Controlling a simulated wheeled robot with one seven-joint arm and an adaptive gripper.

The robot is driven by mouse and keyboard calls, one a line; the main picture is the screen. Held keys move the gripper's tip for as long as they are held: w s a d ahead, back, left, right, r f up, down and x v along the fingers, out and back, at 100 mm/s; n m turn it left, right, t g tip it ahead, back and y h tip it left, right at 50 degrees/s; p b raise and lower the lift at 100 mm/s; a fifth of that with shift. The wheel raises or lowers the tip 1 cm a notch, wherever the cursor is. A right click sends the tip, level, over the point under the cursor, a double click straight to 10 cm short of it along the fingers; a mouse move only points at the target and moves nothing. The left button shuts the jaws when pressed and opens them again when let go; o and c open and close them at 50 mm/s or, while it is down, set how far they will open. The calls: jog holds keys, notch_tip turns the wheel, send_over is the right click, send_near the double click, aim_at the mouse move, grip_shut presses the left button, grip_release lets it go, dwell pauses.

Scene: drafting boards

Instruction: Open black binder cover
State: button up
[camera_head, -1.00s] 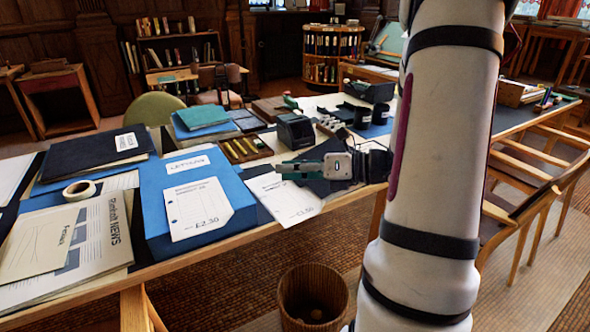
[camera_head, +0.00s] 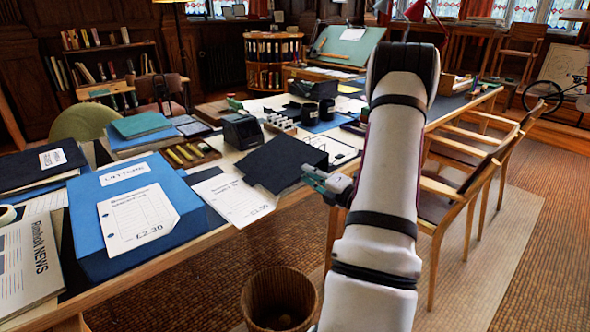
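A black binder cover (camera_head: 285,164) lies at the table's front edge, right of the white price sheet. A white page with dark lines (camera_head: 334,148) shows just right of and behind it, seemingly the binder's inside. The cover looks tilted or laid over to the left; I cannot tell if it lies fully flat. My gripper (camera_head: 309,176) is at the cover's front right corner, pointing left. Whether it touches the cover is unclear. Its fingers are small and seen side-on, so their opening cannot be read. My arm hides what lies right of the gripper.
A blue box file (camera_head: 180,190) with a price sheet stands left, and a loose price sheet (camera_head: 233,198) lies beside it. A black block-like device (camera_head: 242,131) and black cups (camera_head: 308,113) stand behind. A wicker bin (camera_head: 279,300) is on the floor below; chairs (camera_head: 465,190) stand right.

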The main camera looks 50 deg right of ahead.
aim_at(295, 165)
jog(key=b+x, duration=0.1)
jog(key=x, duration=0.6)
grip_shut()
